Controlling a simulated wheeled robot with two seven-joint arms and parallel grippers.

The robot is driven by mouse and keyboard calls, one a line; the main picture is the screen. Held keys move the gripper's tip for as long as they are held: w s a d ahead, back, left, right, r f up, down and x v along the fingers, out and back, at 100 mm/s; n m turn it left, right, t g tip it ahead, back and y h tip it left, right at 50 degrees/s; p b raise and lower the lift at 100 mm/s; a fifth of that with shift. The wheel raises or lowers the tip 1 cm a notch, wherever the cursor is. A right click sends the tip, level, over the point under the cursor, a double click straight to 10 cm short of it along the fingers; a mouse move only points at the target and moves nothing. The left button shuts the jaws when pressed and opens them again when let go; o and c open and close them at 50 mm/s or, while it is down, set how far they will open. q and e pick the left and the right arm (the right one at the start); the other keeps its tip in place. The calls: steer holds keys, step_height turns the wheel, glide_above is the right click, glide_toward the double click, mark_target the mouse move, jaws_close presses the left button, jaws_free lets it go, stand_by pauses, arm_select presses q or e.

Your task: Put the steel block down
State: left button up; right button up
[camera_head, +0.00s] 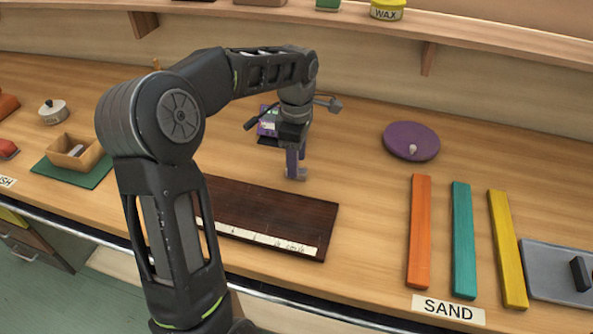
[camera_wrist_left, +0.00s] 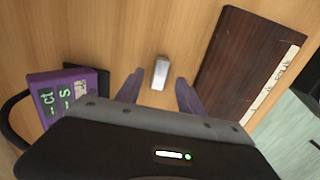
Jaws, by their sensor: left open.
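The steel block (camera_wrist_left: 160,73) is a small silver-grey bar on the bare wooden bench. In the left wrist view it lies between and slightly ahead of my left gripper's purple fingertips (camera_wrist_left: 160,82), with a gap on each side. My left gripper (camera_head: 295,174) is open, pointing down close to the bench top behind the dark wooden board in the head view. The block is mostly hidden by the fingers in that view. My right gripper is not in view.
A dark wooden board (camera_head: 272,212) with a white marked strip lies in front of the gripper. A purple device (camera_wrist_left: 62,100) stands beside it. A purple disc (camera_head: 411,141), orange (camera_head: 419,230), teal (camera_head: 463,240) and yellow (camera_head: 507,250) bars lie to the right.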

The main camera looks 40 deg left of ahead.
arm_select(q)
step_height(320, 180, down, 2)
steer(key=shift+f, duration=0.1)
steer(key=shift+c, duration=0.5)
jaws_close()
stand_by(0.4)
